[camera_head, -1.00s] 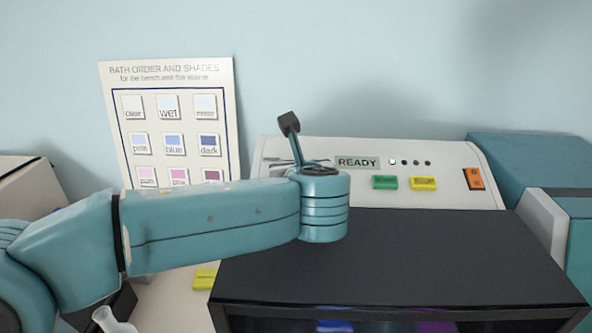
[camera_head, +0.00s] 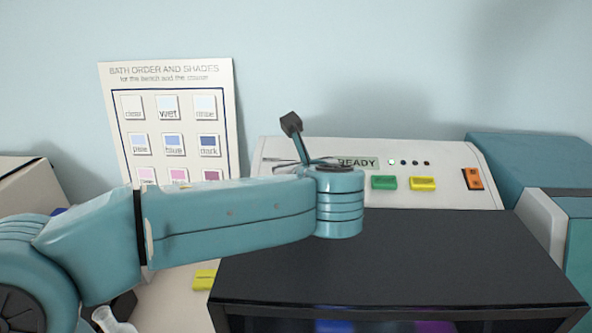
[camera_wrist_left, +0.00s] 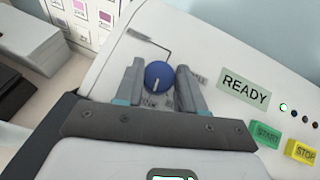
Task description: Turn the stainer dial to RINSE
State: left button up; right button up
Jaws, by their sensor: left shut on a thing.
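The stainer dial (camera_wrist_left: 158,73) is a round blue knob on the sloping white stainer panel (camera_wrist_left: 125,48). A white mark on it points toward the lower edge of the left wrist view. My left gripper (camera_wrist_left: 160,76) has its two grey fingers on either side of the dial and is shut on it. The printed labels around the dial are partly covered and too small to read, so I cannot tell which setting it points to. In the head view my left wrist hides the dial and the fingers. My right gripper is not in view.
Right of the dial are the READY display (camera_head: 357,162), a row of small lamps (camera_head: 409,162), green START (camera_head: 384,182) and yellow STOP (camera_head: 423,183) buttons, and an orange switch (camera_head: 473,179). A shade chart (camera_head: 222,115) stands behind my left arm.

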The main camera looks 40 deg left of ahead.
pick_arm(q)
jog(key=n+g, duration=0.1)
jog(key=n, duration=0.1)
jog(key=n+g+y, duration=0.1)
jog(key=n+g, duration=0.1)
jog(key=n+g+y, duration=0.1)
jog(key=n+g, duration=0.1)
jog(key=n, duration=0.1)
jog(key=shift+w+d, duration=0.1)
jog(key=shift+w, duration=0.2)
jog(key=n+g, duration=0.1)
jog(key=n, duration=0.1)
jog(key=n+g, duration=0.2)
jog(key=shift+w+r+g+h, duration=0.1)
jog(key=shift+w+g+h, duration=0.05)
jog(key=shift+g+h, duration=0.15)
jog(key=shift+n+g+h, duration=0.3)
jog(key=shift+n+g, duration=0.6)
jog(key=shift+n, duration=0.4)
jog(key=o, duration=1)
jog(key=shift+o, duration=0.2)
jog(key=shift+a, duration=0.2)
jog(key=shift+r, duration=0.1)
